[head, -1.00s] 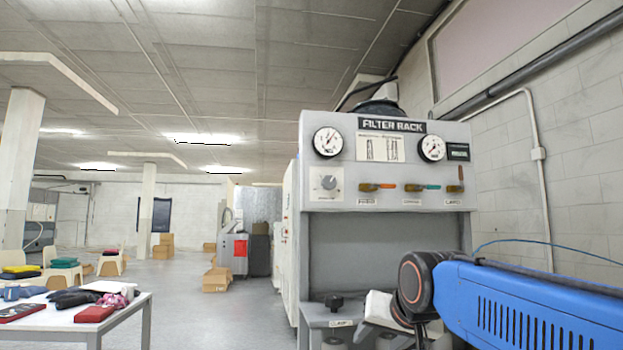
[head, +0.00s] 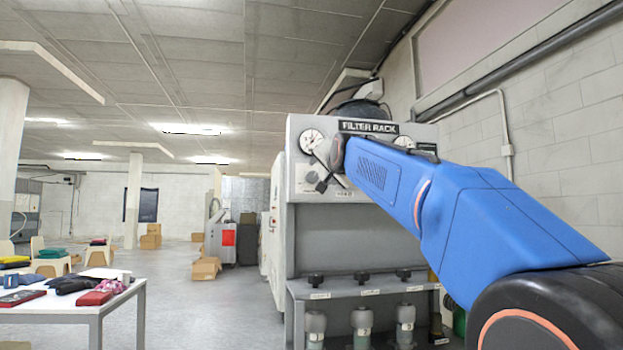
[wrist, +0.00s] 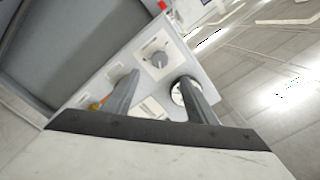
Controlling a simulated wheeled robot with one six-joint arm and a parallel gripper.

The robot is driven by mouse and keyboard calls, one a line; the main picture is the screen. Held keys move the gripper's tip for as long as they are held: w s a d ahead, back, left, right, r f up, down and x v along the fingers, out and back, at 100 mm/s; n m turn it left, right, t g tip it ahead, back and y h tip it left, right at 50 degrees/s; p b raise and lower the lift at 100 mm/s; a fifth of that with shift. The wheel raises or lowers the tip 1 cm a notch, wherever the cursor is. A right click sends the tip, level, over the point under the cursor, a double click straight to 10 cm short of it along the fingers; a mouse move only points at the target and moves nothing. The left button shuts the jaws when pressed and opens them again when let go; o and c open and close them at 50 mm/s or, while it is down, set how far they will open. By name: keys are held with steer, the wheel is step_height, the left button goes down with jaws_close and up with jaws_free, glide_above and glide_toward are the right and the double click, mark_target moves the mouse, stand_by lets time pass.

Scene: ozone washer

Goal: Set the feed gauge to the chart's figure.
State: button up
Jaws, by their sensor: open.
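The filter rack (head: 340,225) stands ahead, with a round white gauge (head: 309,138) at its panel's upper left. The gauge's needle is too small to read, and I cannot read a label naming it the feed gauge. In the wrist view, a dark round knob on a white plate (wrist: 157,59) lies ahead, between the lines of my two fingers. The gauge (wrist: 180,96) there is partly behind the right finger. My gripper (wrist: 159,77) is open and empty, facing the panel, apart from the knob as far as I can tell. My arm hides the chart and right-hand gauge in the head view.
A valve handle (wrist: 97,105) shows near the left finger. Below the panel is a shelf with several black knobs (head: 361,277) and grey canisters (head: 362,320). A white table (head: 130,300) with folded items stands left.

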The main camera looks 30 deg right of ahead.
mark_target(313, 178)
steer(key=x, duration=1.4)
steer(key=shift+f, duration=0.1)
steer(key=c, duration=1.1)
